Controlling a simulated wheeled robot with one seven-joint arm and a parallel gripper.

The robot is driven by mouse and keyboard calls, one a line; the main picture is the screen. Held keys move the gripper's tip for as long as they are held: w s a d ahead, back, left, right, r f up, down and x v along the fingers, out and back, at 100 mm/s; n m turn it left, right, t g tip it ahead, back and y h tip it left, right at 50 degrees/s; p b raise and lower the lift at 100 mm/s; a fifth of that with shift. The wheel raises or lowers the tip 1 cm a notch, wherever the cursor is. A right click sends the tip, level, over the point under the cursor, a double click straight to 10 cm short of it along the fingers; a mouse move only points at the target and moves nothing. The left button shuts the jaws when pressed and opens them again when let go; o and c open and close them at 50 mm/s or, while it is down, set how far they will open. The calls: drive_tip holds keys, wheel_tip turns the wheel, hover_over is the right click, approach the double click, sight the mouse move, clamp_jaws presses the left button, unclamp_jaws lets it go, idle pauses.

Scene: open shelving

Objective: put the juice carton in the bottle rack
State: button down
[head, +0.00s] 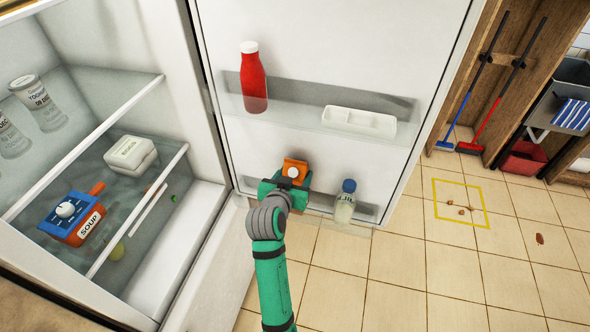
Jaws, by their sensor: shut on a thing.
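The juice carton (297,165) is orange with a white cap and shows just beyond my gripper. My gripper (284,188) is shut on the carton at the lower part of the open fridge door. The bottle rack (366,212) is the lower clear shelf on the door. The carton is at the left half of this rack, apart from a bottle with a blue cap (345,203) at the right. My gripper and arm hide the carton's lower part, so I cannot tell whether it touches the rack floor.
The upper door shelf holds a red bottle (253,80) and a white tray (358,122). Inside the fridge are a soup carton (83,228), a blue box (62,211), a white tub (131,153) and yoghurt jars (38,100). Brooms (492,90) stand at the right.

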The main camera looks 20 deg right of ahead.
drive_tip(key=shift+f, duration=0.85)
drive_tip(key=c, duration=0.7)
unclamp_jaws()
drive_tip(key=shift+f, duration=0.1)
